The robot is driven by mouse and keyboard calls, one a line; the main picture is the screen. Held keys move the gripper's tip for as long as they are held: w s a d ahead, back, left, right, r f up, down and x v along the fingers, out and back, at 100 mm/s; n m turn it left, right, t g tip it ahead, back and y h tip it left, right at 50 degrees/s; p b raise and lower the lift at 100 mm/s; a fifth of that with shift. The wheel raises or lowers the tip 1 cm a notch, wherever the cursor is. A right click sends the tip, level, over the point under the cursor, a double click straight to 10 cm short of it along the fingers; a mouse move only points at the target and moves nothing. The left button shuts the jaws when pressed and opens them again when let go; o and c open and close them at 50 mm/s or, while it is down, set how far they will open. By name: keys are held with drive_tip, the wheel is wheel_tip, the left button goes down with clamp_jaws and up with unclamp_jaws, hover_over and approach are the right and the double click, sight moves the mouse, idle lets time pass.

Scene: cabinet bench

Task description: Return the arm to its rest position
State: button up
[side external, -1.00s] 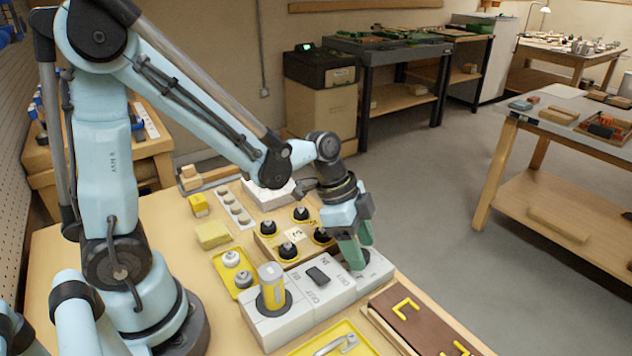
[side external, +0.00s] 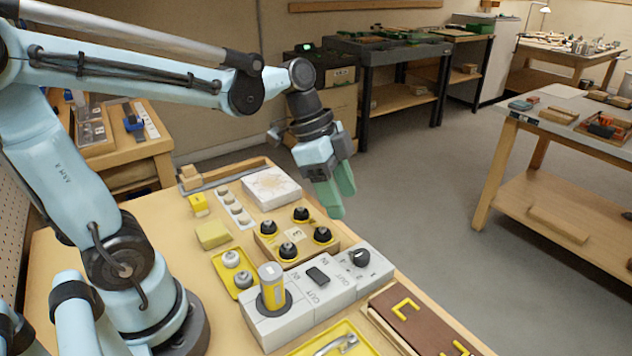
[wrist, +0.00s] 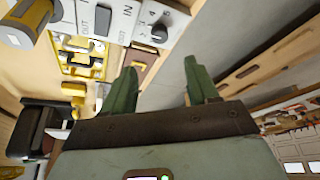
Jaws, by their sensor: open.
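My gripper (side external: 338,205) has green fingers and hangs in the air above the back right part of the bench, clear of everything. In the wrist view my gripper (wrist: 158,80) shows its two fingers apart with nothing between them. Below it in the side view is a grey control box with a black knob (side external: 359,257) at its right end. The same knob (wrist: 159,31) shows in the wrist view, apart from the fingers. My arm is raised and stretched out over the bench.
A wooden block with several black knobs (side external: 288,251) stands behind the grey box. A yellow cylinder (side external: 272,285) stands on the box's left end. A brown board (side external: 408,312) lies at the front right. Another table (side external: 560,130) stands apart at right, with open floor between.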

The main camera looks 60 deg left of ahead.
idle(0.3)
drive_tip(key=s+a+n+t+y, duration=0.1)
drive_tip(key=n, duration=0.2)
drive_tip(key=s+n+t+y, duration=0.1)
drive_tip(key=n+t, duration=0.1)
drive_tip(key=n, duration=0.2)
drive_tip(key=s+a+f+n+t+y, duration=0.1)
drive_tip(key=s+n, duration=0.1)
drive_tip(key=n, duration=0.2)
drive_tip(key=shift+a+t+y, duration=0.3)
drive_tip(key=shift+a+t, duration=0.05)
drive_tip(key=shift+t, duration=0.05)
